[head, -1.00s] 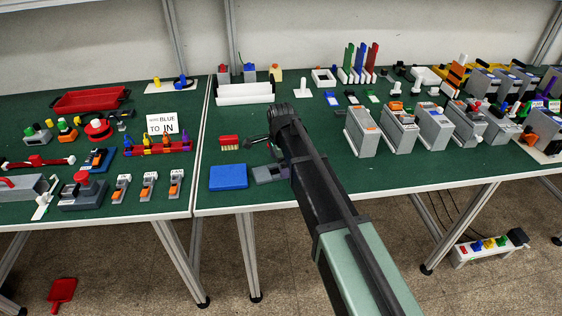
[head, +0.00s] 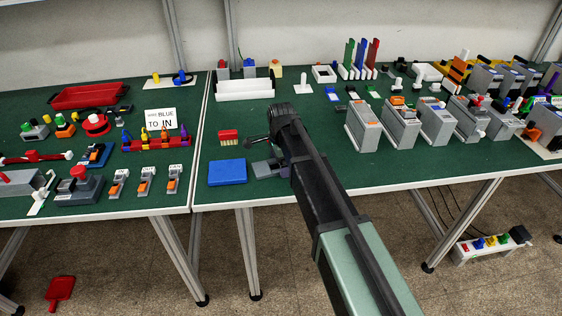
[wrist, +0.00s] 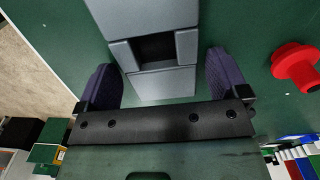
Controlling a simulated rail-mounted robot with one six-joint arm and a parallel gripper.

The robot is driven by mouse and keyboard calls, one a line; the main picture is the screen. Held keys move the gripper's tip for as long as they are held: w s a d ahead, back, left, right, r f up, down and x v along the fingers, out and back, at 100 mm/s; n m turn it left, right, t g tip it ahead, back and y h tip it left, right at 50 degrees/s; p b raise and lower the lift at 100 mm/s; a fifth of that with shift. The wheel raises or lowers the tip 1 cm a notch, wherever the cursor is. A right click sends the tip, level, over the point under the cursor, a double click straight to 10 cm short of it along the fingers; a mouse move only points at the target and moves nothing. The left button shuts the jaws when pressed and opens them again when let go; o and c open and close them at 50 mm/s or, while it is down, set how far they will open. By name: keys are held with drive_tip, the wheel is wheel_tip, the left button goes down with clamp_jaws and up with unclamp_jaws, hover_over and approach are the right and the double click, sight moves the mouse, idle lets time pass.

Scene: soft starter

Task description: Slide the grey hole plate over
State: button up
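The grey hole plate (wrist: 160,84) is in the wrist view, with a dark square opening (wrist: 155,47) in its grey surface and raised grey edges beside the opening. In the head view, the grey piece (head: 264,169) lies near the table's front edge, partly hidden by my arm. My gripper (wrist: 163,72) is open, with one dark purple finger on each side of the grey piece. Narrow green gaps show between the fingers and the grey sides. Whether the fingertips are down at the plate's height is hard to tell.
A red knob-like part (wrist: 297,66) shows at the right in the wrist view. Several grey boxes, one nearest (head: 362,126), stand to the right.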

drive_tip(key=shift+o, duration=0.4)
wheel_tip(320, 180, up, 11)
drive_tip(key=p, duration=1.1)
drive_tip(key=shift+f, duration=0.1)
drive_tip(key=shift+c, duration=0.5)
